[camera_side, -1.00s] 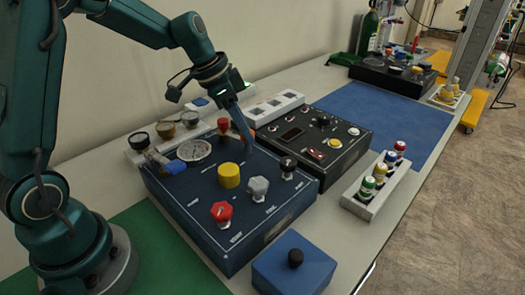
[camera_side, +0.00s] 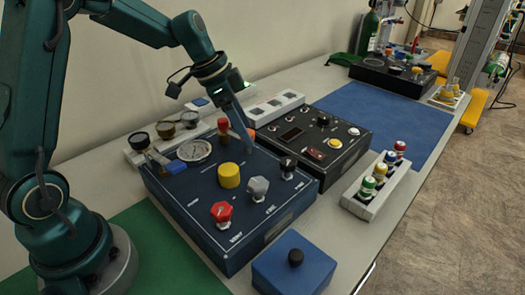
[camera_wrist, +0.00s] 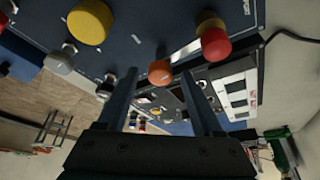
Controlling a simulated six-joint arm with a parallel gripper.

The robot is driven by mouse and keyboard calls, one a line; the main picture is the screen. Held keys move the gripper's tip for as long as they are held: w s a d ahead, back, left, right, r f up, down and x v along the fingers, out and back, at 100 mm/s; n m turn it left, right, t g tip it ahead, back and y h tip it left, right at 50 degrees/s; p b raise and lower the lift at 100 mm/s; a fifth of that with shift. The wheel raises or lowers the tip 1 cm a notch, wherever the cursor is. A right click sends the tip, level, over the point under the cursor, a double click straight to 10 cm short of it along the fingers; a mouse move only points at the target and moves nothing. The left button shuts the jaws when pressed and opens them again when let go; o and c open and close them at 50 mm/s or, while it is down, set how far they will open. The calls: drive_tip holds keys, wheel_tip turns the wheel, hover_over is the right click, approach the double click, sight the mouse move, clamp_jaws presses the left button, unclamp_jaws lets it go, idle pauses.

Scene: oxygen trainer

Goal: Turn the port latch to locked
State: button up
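A dark blue panel box (camera_side: 205,205) stands on the table with several knobs and a round gauge (camera_side: 194,150). An orange round knob (camera_side: 249,132) is at its far edge, partly hidden behind my gripper (camera_side: 250,147). In the wrist view the orange knob (camera_wrist: 160,72) shows beyond and between the two spread fingers of my gripper (camera_wrist: 158,85), which look empty. Contact with the knob cannot be told. A blue lever-like piece (camera_side: 176,168) lies beside the gauge.
A black panel box (camera_side: 330,150) is close on the right. A vial rack (camera_side: 362,205) stands farther right. The blue mat (camera_side: 385,115) is clear.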

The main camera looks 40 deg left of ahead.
drive_tip(key=v, duration=0.5)
drive_tip(key=shift+r, duration=0.1)
drive_tip(key=shift+d, duration=0.1)
idle(0.3)
drive_tip(key=s+d+r+t+y, duration=0.1)
drive_tip(key=s+d+r+t, duration=0.1)
drive_tip(key=s+d+r, duration=0.55)
drive_tip(key=s+a+f+n+y, duration=0.1)
drive_tip(key=s+a+f+n, duration=0.1)
drive_tip(key=s+f+n, duration=0.4)
drive_tip(key=s+n, duration=0.1)
drive_tip(key=s, duration=0.3)
drive_tip(key=shift+s+f+n+y, duration=0.3)
drive_tip(key=shift+s+y, duration=0.05)
drive_tip(key=shift+y, duration=0.05)
